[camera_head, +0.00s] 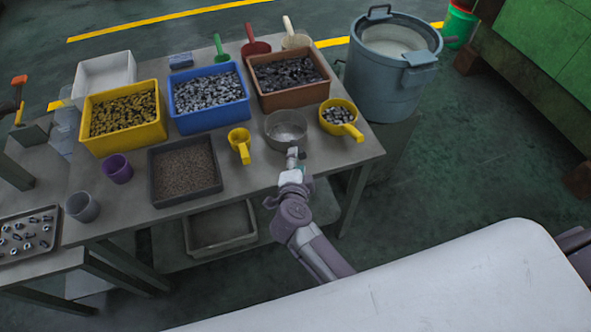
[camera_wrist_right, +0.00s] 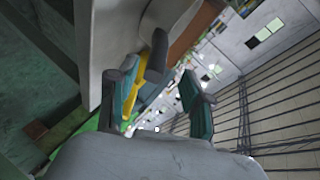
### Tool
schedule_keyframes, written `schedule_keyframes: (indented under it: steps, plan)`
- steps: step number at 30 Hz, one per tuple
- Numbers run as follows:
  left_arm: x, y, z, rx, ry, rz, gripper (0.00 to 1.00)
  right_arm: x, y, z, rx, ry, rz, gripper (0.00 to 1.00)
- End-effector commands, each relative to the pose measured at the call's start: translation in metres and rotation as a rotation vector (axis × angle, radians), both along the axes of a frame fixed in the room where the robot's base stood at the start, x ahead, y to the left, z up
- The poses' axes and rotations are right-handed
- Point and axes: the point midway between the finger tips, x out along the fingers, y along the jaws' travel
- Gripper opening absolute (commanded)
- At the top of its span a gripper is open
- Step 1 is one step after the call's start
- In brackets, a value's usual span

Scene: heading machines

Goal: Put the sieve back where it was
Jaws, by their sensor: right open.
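The sieve looks to be the round grey metal pan (camera_head: 286,124) near the front right of the table. It sits upright between two yellow scoops, and its near side is partly hidden by my right gripper (camera_head: 293,156). That gripper is at the pan's near rim; I cannot tell whether it touches. In the right wrist view its two teal-padded fingers (camera_wrist_right: 168,98) stand apart, with nothing clearly held between them. My left gripper is not in view.
On the table (camera_head: 250,187) are a yellow bin (camera_head: 121,144), a blue bin (camera_head: 209,125), a brown bin (camera_head: 290,103) and a dark tray (camera_head: 186,203). Yellow scoops (camera_head: 240,144) (camera_head: 343,126) flank the pan. A large grey-blue bucket (camera_head: 383,92) stands at right.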

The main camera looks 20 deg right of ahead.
Motion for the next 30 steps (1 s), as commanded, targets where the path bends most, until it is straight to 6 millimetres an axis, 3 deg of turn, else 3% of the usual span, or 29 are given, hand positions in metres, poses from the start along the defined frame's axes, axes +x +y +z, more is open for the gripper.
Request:
schedule_keyframes:
  steps: [3,8,20,23,26,29,30]
  plan:
    - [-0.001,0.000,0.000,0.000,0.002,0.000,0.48,-0.021,0.007,0.008,0.002,0.001,-0.002,0.50]
    - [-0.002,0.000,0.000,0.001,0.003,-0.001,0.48,-0.037,0.014,0.014,0.000,0.001,0.000,0.50]
    - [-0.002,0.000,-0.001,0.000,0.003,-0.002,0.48,-0.042,0.014,0.012,-0.022,-0.002,0.007,0.50]
    - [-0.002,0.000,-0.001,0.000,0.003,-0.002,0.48,-0.043,0.010,-0.007,-0.123,-0.012,0.051,0.50]
    - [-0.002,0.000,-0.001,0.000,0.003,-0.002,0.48,-0.049,0.011,-0.049,-0.305,-0.008,0.184,0.50]
    - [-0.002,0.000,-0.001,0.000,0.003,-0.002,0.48,-0.074,0.019,-0.121,-0.502,0.066,0.424,0.50]
    - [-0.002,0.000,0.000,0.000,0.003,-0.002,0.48,-0.092,0.021,-0.155,-0.567,0.121,0.537,0.50]
